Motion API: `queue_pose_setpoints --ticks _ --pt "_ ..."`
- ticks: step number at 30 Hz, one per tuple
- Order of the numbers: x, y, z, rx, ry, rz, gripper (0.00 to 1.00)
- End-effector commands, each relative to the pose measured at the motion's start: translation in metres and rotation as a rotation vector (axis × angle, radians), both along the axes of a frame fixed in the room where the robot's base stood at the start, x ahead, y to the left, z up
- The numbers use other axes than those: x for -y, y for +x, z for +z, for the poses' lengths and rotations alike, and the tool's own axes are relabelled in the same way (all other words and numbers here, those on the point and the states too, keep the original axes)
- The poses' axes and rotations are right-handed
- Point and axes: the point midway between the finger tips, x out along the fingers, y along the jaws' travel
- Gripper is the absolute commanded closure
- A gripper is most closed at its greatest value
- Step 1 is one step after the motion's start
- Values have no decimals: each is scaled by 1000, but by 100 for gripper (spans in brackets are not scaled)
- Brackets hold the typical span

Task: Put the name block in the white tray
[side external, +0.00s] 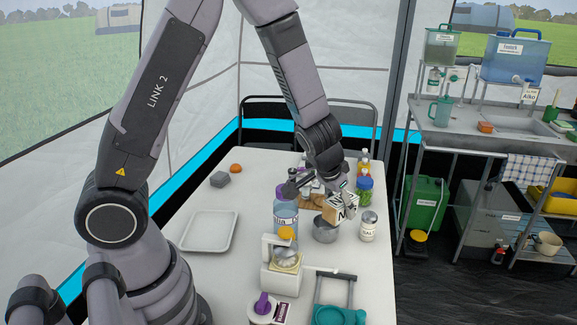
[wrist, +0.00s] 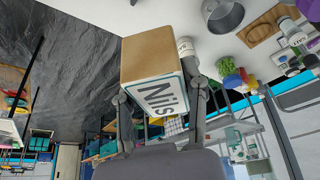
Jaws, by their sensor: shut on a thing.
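The name block (wrist: 152,53) is a wooden block with a white face lettered "Nils". It also shows in the side external view (side external: 337,211), held above the right part of the table near a metal bowl. My gripper (wrist: 160,105) is shut on the block, with a finger on each side of it. The block looks tilted. The white tray (side external: 187,246) lies flat and empty on the left part of the table, well to the left of my gripper.
A metal bowl (side external: 325,232) and a white jar (side external: 368,229) stand by the block. A grey lump (side external: 220,179) and an orange item (side external: 236,168) lie behind the tray.

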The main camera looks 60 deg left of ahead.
Motion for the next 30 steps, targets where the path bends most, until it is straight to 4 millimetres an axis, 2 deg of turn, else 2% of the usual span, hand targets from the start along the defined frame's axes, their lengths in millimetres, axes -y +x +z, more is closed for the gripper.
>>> queue_pose_setpoints --ticks 5,8,13,18,21,26,30 --pt "-29 12 1 1 0 145 94" --pt "-57 20 1 1 0 275 94" --pt "-126 31 4 1 0 598 94" --pt "-185 29 7 0 0 877 94" --pt "-216 24 9 -1 0 1019 94" --pt "-238 -4 -13 -7 3 1174 94" --pt "-263 -37 -33 -9 4 1362 94"
